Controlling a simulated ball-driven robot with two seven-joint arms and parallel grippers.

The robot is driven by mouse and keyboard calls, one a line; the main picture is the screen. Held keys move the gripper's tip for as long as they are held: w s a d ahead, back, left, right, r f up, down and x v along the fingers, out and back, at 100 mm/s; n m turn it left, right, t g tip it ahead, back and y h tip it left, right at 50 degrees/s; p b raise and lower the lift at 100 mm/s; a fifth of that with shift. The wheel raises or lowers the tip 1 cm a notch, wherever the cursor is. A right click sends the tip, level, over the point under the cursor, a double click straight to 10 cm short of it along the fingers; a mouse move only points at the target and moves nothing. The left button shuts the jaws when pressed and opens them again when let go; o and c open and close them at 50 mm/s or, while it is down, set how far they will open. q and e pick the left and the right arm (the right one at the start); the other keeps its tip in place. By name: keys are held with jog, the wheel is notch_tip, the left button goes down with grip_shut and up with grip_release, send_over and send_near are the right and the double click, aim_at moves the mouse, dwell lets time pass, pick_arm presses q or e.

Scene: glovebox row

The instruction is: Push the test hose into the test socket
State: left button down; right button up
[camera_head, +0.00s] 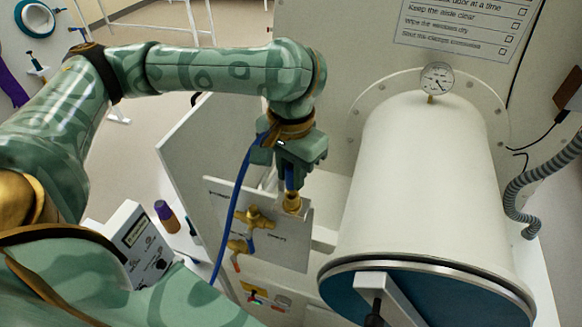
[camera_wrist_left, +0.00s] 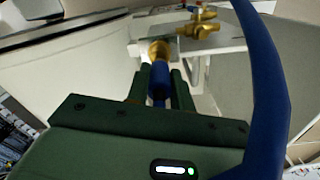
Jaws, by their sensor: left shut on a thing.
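The blue test hose (camera_head: 232,225) loops down to the left from my left gripper. It also shows large in the left wrist view (camera_wrist_left: 266,80). My left gripper (camera_head: 290,182) is shut on the hose near its end, and a short blue length (camera_wrist_left: 160,85) sits between the fingers. A brass fitting, seemingly the test socket (camera_head: 291,203), lies straight beyond the fingertips at the white panel; it also shows in the wrist view (camera_wrist_left: 159,52). The hose end meets or nearly meets the brass; I cannot tell how deep it sits. My right gripper is out of view.
Brass valves (camera_head: 255,217) stand on the white panel (camera_head: 280,250), left of the fitting. A large white cylinder (camera_head: 415,180) with a gauge (camera_head: 437,78) blocks the right. A white instrument box (camera_head: 135,240) and a purple-capped bottle (camera_head: 167,216) stand at left.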

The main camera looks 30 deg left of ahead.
pick_arm(q)
jog(key=shift+f, duration=1.15)
jog(key=c, duration=1.1)
grip_release()
jog(key=shift+c, duration=0.2)
notch_tip(320, 180, up, 16)
